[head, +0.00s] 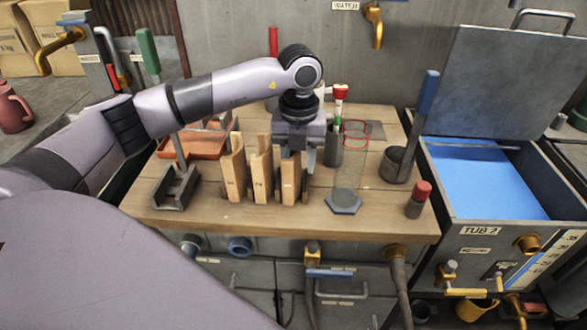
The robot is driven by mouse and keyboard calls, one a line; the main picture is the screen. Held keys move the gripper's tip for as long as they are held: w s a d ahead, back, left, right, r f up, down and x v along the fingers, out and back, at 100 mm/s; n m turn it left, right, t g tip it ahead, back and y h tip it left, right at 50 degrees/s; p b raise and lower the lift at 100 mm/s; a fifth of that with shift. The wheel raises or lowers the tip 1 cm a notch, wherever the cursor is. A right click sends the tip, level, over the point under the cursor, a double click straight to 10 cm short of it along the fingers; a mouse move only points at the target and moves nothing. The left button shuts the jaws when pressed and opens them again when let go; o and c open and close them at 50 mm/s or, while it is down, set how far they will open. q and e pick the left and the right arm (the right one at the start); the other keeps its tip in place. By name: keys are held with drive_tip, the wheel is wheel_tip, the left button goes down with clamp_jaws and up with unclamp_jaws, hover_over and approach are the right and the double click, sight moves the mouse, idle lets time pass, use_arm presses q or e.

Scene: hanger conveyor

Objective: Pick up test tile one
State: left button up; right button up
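Three upright wooden slats stand in a row on the wooden bench: a left slat (235,172), a middle slat (262,174) and a right slat (290,180). They carry small dark marks too small to read, so I cannot tell which is test tile one. My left gripper (297,157) points down at the top of the right slat. One finger shows just right of that slat. The slat's top seems to lie at the fingers, but I cannot tell whether they grip it. My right gripper is not in view.
A grey hexagonal piece (343,201) and a red-capped cylinder (418,198) stand to the right on the bench (390,212). A dark cup (397,165) holds a blue-handled tool. An orange tray (196,146) lies behind left. Tub 2 (478,228) with blue contents stands right.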

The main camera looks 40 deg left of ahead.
use_arm(q)
clamp_jaws()
drive_tip(key=shift+r, duration=0.15)
wheel_tip(320, 180, up, 11)
drive_tip(key=shift+w+f, duration=0.1)
drive_tip(key=shift+f, duration=0.05)
wheel_tip(320, 180, up, 9)
drive_tip(key=p, duration=0.1)
drive_tip(key=shift+p, duration=0.4)
